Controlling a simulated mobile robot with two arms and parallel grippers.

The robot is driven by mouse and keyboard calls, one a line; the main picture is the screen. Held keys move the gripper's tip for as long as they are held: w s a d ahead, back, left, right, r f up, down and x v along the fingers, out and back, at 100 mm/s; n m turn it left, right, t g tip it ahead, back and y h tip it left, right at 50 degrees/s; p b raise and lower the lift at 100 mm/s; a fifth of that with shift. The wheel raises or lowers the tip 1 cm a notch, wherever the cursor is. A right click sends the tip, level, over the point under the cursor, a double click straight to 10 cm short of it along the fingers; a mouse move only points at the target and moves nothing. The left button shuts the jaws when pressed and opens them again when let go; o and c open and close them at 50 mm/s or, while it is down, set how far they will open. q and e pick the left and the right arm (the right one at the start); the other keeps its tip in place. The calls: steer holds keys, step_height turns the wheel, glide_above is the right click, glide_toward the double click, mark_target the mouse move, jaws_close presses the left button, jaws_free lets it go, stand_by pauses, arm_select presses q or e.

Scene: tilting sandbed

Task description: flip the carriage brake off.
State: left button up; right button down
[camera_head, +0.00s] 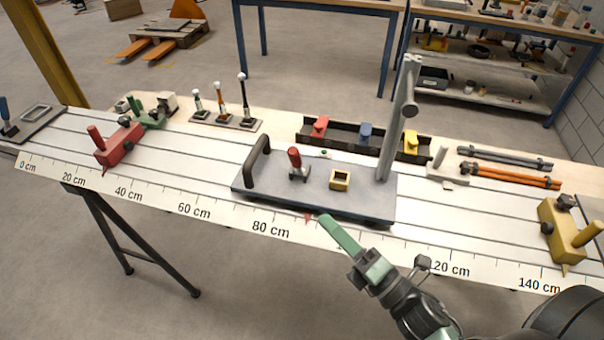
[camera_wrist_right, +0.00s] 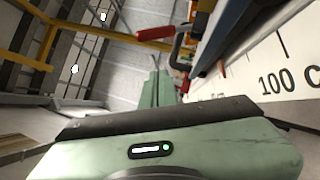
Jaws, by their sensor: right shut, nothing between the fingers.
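The grey carriage plate (camera_head: 262,178) sits on the rails mid-bench, with a dark arched handle (camera_head: 258,158) at its left end. A red-handled lever (camera_head: 294,158), which looks like the brake, stands nearly upright on the plate, leaning slightly left. A red lever grip (camera_wrist_right: 155,33) also shows in the right wrist view. My right gripper (camera_head: 324,220) is shut and empty, in front of the carriage's front edge and to the right of the red pointer (camera_head: 308,217). Its green fingers (camera_wrist_right: 155,92) are together in the wrist view. My left gripper is not in view.
A red stop (camera_head: 118,145) and a yellow stop (camera_head: 560,230) stand on the rails. A dark tray (camera_head: 345,132) with coloured blocks lies behind. The front scale strip (camera_head: 195,210) is clear.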

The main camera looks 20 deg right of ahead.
mark_target(297, 161)
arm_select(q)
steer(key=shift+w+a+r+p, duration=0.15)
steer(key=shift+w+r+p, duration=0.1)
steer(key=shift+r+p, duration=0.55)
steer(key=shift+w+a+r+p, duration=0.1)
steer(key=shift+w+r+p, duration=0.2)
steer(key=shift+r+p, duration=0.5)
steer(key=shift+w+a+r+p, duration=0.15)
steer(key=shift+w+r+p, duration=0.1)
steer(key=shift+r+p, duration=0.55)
arm_select(e)
steer(key=shift+w+a+r, duration=0.35)
steer(key=shift+w+r, duration=0.25)
steer(key=shift+w, duration=1.25)
steer(key=shift+w+a+r, duration=0.35)
steer(key=shift+w+r, duration=0.25)
steer(key=shift+w, duration=1.2)
steer(key=shift+w+a+r, duration=0.35)
steer(key=shift+w+r, duration=0.25)
steer(key=shift+w, duration=1.25)
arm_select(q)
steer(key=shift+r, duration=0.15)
